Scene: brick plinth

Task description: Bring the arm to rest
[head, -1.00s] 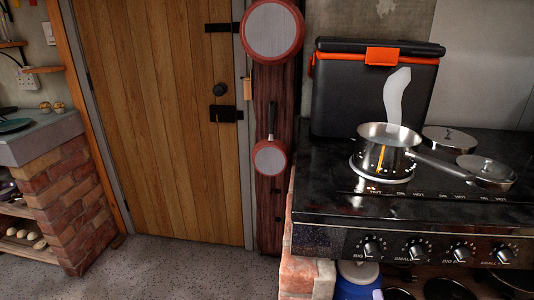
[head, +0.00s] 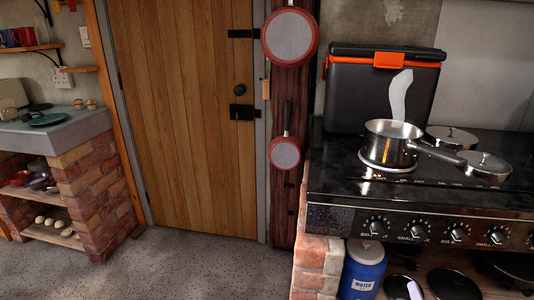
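Neither of my arms and neither gripper shows in the head view. The task names no other object. The view faces a wooden door (head: 185,110) with a black stove (head: 450,190) to its right. A steel saucepan (head: 388,146) stands on the stove's left front burner, its handle pointing right.
A dark cooler box with an orange latch (head: 380,95) stands at the stove's back. Two red pans (head: 285,155) hang beside the door. A brick plinth (head: 95,190) with a grey top stands at left. A blue container (head: 362,270) sits under the stove. The floor (head: 190,265) between is clear.

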